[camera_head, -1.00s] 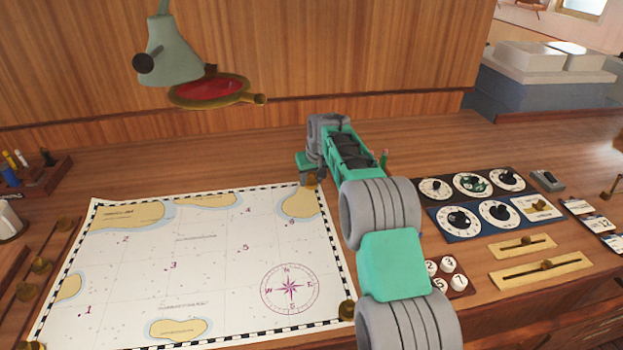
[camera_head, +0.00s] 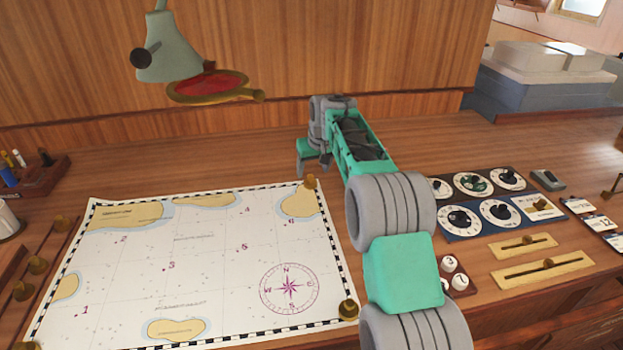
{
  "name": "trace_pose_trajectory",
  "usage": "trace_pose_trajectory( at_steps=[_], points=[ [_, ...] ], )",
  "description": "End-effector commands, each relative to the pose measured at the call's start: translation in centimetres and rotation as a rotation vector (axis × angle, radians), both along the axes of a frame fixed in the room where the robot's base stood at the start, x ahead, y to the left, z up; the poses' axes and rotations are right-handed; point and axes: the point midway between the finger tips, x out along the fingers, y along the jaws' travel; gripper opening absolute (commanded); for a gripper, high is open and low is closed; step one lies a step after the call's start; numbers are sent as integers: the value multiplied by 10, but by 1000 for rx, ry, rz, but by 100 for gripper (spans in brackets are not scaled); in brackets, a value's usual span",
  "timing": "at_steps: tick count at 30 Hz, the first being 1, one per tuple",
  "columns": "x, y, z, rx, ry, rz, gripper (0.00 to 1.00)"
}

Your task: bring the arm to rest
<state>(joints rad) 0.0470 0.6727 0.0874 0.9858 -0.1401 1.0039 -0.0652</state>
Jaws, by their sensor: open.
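My arm, teal with grey joints, reaches from the lower right over the desk toward the back. My gripper (camera_head: 312,163) is at the far end of the arm, fingers pointing down, above the desk near the chart's top right corner. It is open, with nothing seen in it. The brass peg (camera_head: 310,182) at that corner of the chart is just below and apart from it as far as I can tell. My forearm and elbow hide part of the dial panel and the numbered tokens.
The sea chart (camera_head: 200,262) covers the left of the desk. A lamp (camera_head: 168,50) with a red magnifier hangs at the back. Dials (camera_head: 458,220), brass sliders (camera_head: 527,246) and numbered tokens (camera_head: 448,264) lie right of my arm. A pen holder (camera_head: 38,178) stands at left.

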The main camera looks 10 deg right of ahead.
Motion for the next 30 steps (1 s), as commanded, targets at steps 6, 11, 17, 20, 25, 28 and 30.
trace_pose_trajectory(
  at_steps=[6,11,17,20,25,28,30],
  points=[
    [-15,0,26,1,1,-2,64],
    [-75,5,57,3,11,-23,64],
    [-205,10,70,1,39,-66,64],
    [-275,10,57,-2,52,-89,64],
    [-370,8,18,-8,70,-117,64],
    [-398,7,0,-11,77,-126,64],
    [-406,6,-6,-13,81,-129,64]
  ],
)
